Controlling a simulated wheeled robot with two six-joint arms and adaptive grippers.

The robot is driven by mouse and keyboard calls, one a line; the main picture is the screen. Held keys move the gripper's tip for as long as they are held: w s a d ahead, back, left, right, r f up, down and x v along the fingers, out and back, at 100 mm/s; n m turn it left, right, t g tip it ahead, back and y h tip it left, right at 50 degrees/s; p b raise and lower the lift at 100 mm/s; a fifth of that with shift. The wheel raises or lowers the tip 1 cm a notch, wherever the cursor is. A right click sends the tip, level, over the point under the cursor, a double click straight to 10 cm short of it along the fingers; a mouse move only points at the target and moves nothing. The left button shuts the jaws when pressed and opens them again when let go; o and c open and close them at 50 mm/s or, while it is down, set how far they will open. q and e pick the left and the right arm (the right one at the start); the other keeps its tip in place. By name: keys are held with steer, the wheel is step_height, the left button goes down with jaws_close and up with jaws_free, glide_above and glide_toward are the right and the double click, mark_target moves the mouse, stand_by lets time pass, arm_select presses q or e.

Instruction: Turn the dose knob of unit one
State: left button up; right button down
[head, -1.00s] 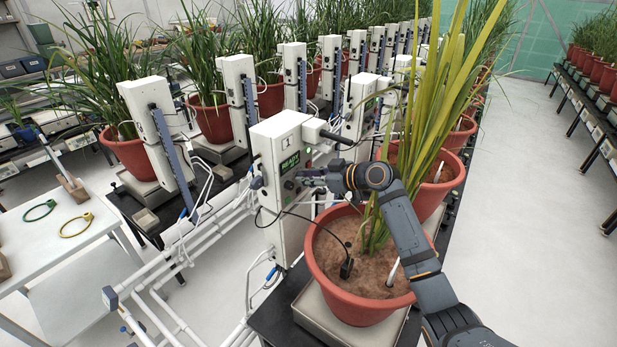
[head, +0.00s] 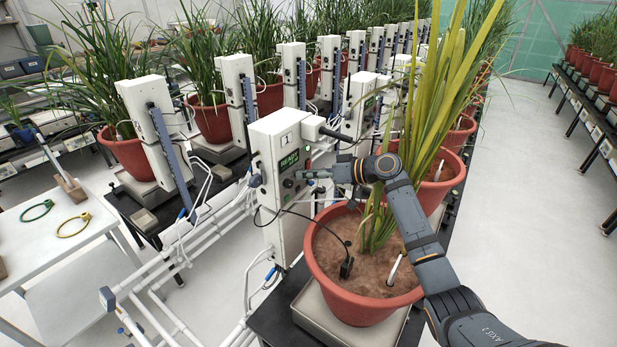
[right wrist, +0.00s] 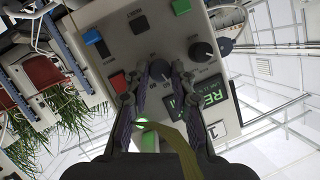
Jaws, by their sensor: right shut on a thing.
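Unit one is a white box (head: 272,138) marked 1, with a lit green display (head: 289,162) reading READY. My right gripper (head: 299,174) reaches in from the right to its front panel, just below the display. In the right wrist view the fingers (right wrist: 169,70) are closed at the panel on a small dark knob, the dose knob (right wrist: 168,66), mostly hidden between the fingertips. A larger black knob (right wrist: 200,50) is beside it, apart from the fingers. My left gripper is not in view.
A red pot (head: 360,298) with tall yellow-green leaves stands under my right arm. One leaf (right wrist: 180,148) crosses between my gripper and its camera. A black cable (head: 300,214) hangs from the unit towards the pot. A white table (head: 60,262) stands at left.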

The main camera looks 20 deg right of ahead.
steer(key=shift+d+f+m+y+b, duration=0.1)
steer(key=shift+m+y+b, duration=0.4)
steer(key=shift+m, duration=0.3)
steer(key=c, duration=1.1)
jaws_free()
steer(key=shift+w, duration=0.1)
steer(key=v, duration=1.2)
steer(key=shift+w, duration=0.1)
